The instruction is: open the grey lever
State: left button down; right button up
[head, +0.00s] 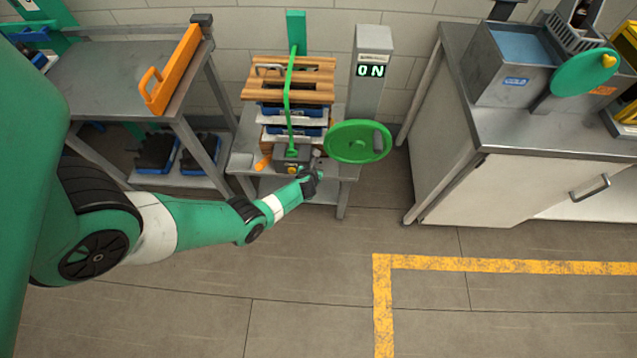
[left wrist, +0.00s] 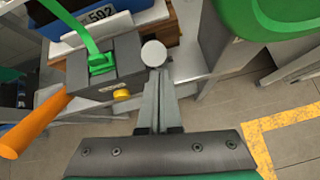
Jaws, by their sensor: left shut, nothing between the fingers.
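A grey block (head: 291,154) with a green pipe running up from it sits on the low stand in the head view. It also shows in the left wrist view (left wrist: 128,58). A pale grey round knob (left wrist: 154,54) beside the block is the likely end of the grey lever; the rest of the lever is hard to make out. My left gripper (head: 311,176) is at the right front of the block. In the left wrist view its fingers (left wrist: 158,78) are shut and empty, with their tips just below the knob; I cannot tell whether they touch it.
An orange handle (left wrist: 32,128) sticks out left of the block, and a yellow button (left wrist: 122,94) is on its front. A green wheel (head: 346,142) stands close on the right, before a grey post (head: 369,88) reading ON. Stacked blue crates (head: 290,109) are behind. Floor in front is clear.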

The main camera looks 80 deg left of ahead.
pick_arm(q)
jog(key=a, duration=0.1)
jog(key=a+r, duration=0.1)
jog(key=shift+w+a+r, duration=0.3)
jog(key=shift+w, duration=0.1)
jog(key=shift+w+a+r, duration=0.2)
jog(key=shift+w+a, duration=0.05)
jog(key=shift+a, duration=0.4)
jog(key=shift+w+a+r, duration=0.2)
jog(key=shift+a, duration=0.4)
jog(key=shift+s+d+r+p, duration=0.15)
jog(key=shift+d+r+p, duration=0.05)
jog(key=shift+d+p, duration=0.1)
jog(key=shift+s+d+r+p, duration=0.2)
jog(key=shift+s+d+p, duration=0.15)
jog(key=shift+d+p, duration=0.25)
jog(key=shift+s+d+r+p, duration=0.15)
jog(key=shift+s+d+p, duration=0.15)
jog(key=shift+d+p, duration=0.25)
notch_tip(320, 180, up, 9)
jog(key=s+d+p, duration=0.1)
jog(key=p, duration=0.8)
jog(key=shift+s+d+r, duration=0.15)
jog(key=shift+d, duration=0.15)
